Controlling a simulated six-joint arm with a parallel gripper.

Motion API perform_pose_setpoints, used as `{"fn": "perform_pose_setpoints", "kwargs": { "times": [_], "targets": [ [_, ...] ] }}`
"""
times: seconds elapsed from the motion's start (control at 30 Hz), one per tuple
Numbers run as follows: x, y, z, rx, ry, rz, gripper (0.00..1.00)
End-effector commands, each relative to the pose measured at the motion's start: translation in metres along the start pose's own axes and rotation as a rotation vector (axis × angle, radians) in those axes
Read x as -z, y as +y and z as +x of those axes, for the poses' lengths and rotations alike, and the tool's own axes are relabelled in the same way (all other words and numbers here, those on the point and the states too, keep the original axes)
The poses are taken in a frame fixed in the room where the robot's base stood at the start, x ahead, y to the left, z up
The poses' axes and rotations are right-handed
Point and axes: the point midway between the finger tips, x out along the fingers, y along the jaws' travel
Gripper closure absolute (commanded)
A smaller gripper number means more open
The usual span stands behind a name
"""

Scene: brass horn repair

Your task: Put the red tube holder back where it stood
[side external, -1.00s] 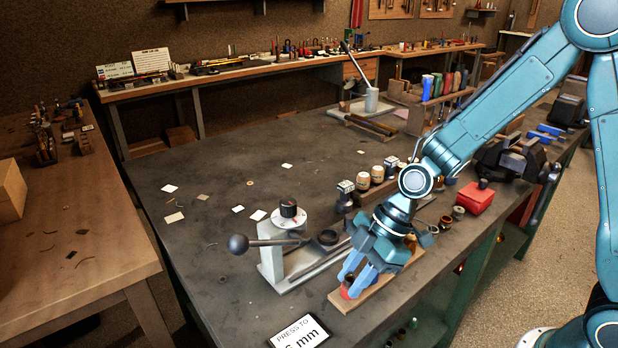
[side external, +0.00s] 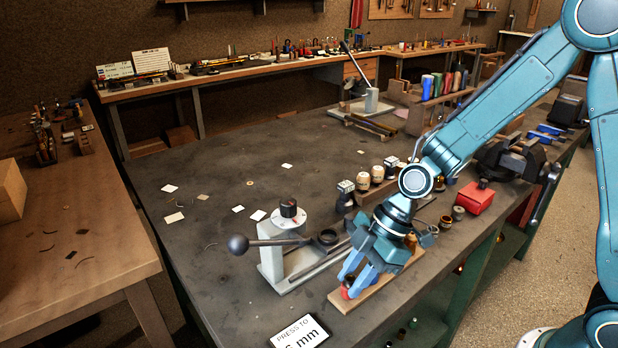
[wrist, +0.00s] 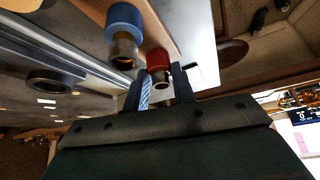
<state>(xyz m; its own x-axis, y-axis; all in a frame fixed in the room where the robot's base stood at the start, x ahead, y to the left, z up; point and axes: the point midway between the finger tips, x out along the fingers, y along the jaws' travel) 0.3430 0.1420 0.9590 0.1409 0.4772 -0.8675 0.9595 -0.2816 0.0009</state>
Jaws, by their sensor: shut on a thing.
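The red tube holder (wrist: 158,60) is between my two fingers in the wrist view, with a brass-coloured end showing below its red part. My gripper (wrist: 162,88) is shut on it. In the side view my gripper (side external: 356,287) points down at the near end of a wooden board (side external: 338,303), and only a bit of the red holder (side external: 345,294) shows, low by the board. I cannot tell whether it touches the board. A blue tube holder (wrist: 124,20) stands on the board close beside it, apart from the fingers.
A grey press with a ball-ended lever (side external: 270,262) stands left of my gripper. A sign (side external: 299,333) is at the bench's front edge. A red box (side external: 474,198) and several small pots lie to the right. The bench's middle left is mostly clear.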

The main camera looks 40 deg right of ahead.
Motion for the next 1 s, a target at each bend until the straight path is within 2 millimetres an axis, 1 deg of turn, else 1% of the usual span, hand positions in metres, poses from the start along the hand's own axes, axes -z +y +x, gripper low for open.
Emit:
{"fn": "perform_pose_setpoints", "kwargs": {
  "times": [0.27,0.3,0.37,0.4,0.43,0.63,0.7,1.0],
  "targets": [
    [-0.0014,-0.0001,0.0026,0.0,0.0,0.0,1.0],
    [-0.0016,0.0,0.0028,0.0,0.0,0.0,0.72],
    [-0.0015,0.0,0.0027,0.0,0.0,0.0,0.61],
    [-0.0015,0.0,0.0027,0.0,0.0,0.0,0.53],
    [-0.0015,0.0,0.0027,0.0,0.0,0.0,0.49],
    [-0.0015,0.0,0.0027,0.0,0.0,0.0,0.49],
    [-0.0017,-0.0001,0.0028,0.0,0.0,0.0,0.35],
    [-0.0015,0.0,0.0025,0.0,0.0,0.0,0.34]
  ]
}}
